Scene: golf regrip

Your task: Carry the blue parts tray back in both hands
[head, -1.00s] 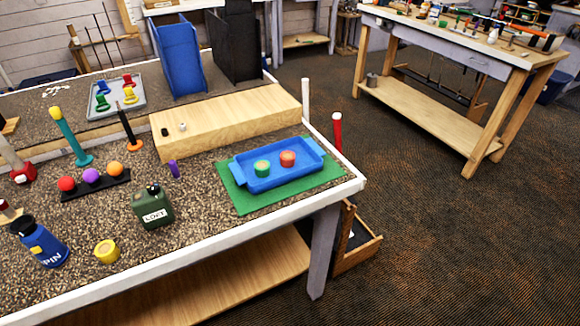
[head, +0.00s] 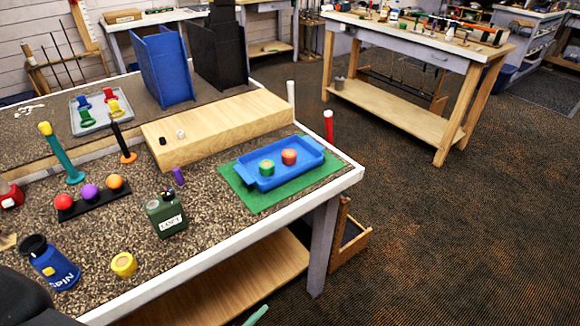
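The blue parts tray (head: 285,178) sits on a green mat (head: 242,194) near the right corner of the speckled workbench. It has a handle at each end. Neither of my grippers can be seen in the head view. A dark rounded shape shows at the lower left edge, and I cannot tell what it is.
A wooden block (head: 218,128) lies behind the tray. A second bench (head: 400,110) stands back right. The carpet (head: 440,240) between is clear.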

